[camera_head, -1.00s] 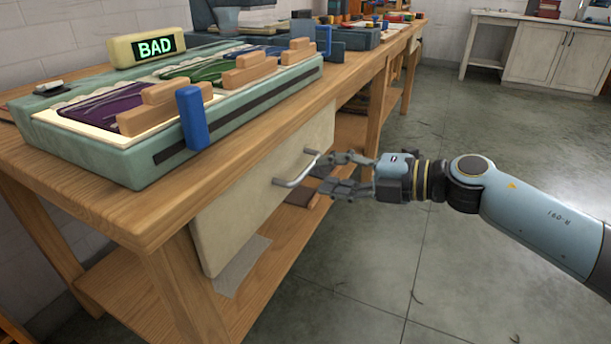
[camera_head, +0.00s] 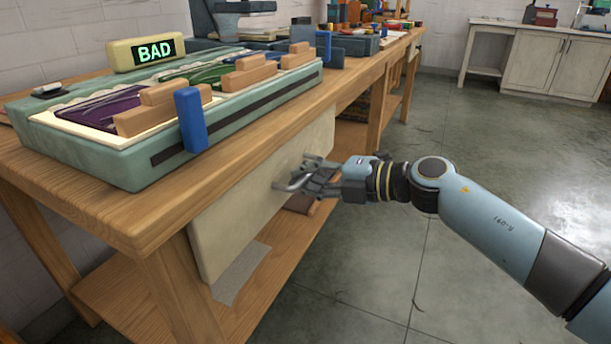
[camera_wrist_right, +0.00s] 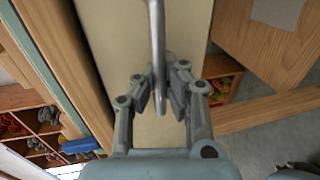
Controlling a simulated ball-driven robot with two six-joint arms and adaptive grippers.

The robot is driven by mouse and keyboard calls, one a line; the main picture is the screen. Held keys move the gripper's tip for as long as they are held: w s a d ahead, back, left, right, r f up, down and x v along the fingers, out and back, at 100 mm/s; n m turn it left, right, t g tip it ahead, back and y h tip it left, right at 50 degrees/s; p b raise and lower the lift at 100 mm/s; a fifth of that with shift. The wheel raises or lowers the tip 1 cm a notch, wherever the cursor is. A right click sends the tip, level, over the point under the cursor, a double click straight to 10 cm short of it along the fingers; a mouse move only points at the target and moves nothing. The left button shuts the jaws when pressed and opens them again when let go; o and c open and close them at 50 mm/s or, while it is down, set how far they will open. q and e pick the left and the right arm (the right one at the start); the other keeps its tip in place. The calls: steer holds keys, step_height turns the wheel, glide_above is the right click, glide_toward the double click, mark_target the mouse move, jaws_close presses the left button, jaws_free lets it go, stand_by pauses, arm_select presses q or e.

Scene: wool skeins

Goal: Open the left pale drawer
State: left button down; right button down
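The pale drawer (camera_head: 235,222) is a cream front panel under the near end of the wooden bench; it looks shut. Its grey bar handle (camera_head: 284,185) is partly hidden by my right gripper (camera_head: 312,175). In the right wrist view the handle (camera_wrist_right: 157,45) runs down between the two fingers of my right gripper (camera_wrist_right: 163,92), against the pale drawer front (camera_wrist_right: 110,40). The fingers stand apart on either side of the bar, with a narrow gap that I can see beside it. My left gripper is in neither view.
The wooden bench (camera_head: 120,215) carries a green tray (camera_head: 130,165) with coloured skeins, wooden blocks and a blue upright piece. A lower shelf (camera_head: 110,290) lies below the drawer. The grey floor (camera_head: 470,270) to the right is open.

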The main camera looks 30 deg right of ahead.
steer(key=shift+d, duration=0.1)
stand_by(0.4)
